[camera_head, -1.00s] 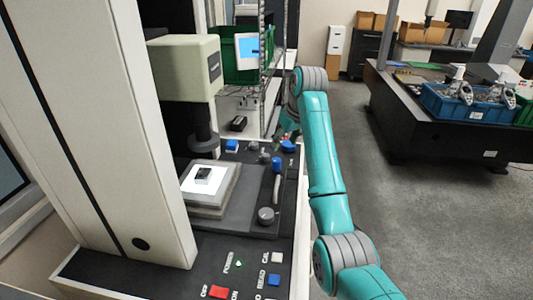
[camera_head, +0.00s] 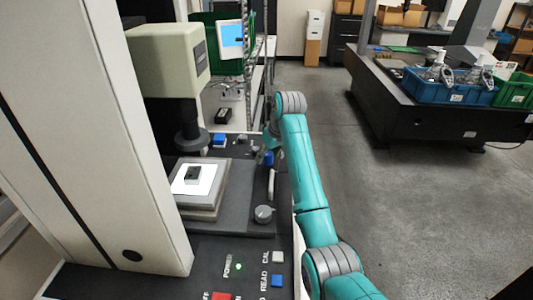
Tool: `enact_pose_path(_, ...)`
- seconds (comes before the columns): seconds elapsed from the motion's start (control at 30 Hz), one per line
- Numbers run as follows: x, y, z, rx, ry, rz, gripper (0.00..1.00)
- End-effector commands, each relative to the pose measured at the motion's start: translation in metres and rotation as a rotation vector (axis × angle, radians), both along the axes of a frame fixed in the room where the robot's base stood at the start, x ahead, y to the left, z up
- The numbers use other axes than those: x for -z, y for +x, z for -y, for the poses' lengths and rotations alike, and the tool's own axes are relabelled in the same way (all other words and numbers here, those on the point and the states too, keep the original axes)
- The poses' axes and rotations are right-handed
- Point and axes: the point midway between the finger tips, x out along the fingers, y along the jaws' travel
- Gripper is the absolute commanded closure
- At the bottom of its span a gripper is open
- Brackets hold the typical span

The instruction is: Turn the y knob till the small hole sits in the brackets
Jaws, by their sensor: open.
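The measuring machine's stage (camera_head: 205,210) carries a bright white plate (camera_head: 206,187) with a small dark part (camera_head: 193,175) on it. The part's hole is too small to make out. A round grey knob (camera_head: 264,214) stands on the black deck right of the stage. Smaller knobs sit farther back, partly behind my arm; I cannot read which is y. The monitor (camera_head: 232,38) shows a blue picture with a small dark mark; brackets are not legible. My gripper (camera_head: 268,146) is open at the deck's back right, mostly hidden by my arm.
A pale optics head (camera_head: 168,60) and its dark lens (camera_head: 190,138) overhang the stage. Front buttons include a blue one (camera_head: 277,281) and a white one (camera_head: 278,257).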

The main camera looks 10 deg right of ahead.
Motion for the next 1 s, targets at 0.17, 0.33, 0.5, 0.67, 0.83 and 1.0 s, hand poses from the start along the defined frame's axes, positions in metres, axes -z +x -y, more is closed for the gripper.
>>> enact_pose_path(0.17,-0.0001,0.0,0.0001,0.0,0.0,0.0,0.45)
enact_pose_path(0.33,-0.0001,-0.0001,0.0,0.0,0.0,0.0,0.88)
enact_pose_path(0.5,0.0,-0.0001,-0.0001,0.001,0.0,-0.001,1.0)
enact_pose_path(0.67,0.0,-0.0001,-0.0001,0.022,-0.001,-0.001,1.0)
enact_pose_path(0.83,0.0001,-0.0002,-0.0003,0.091,0.0,0.0,1.0)
enact_pose_path(1.0,0.0006,-0.0003,-0.0009,0.209,0.0,-0.001,1.0)
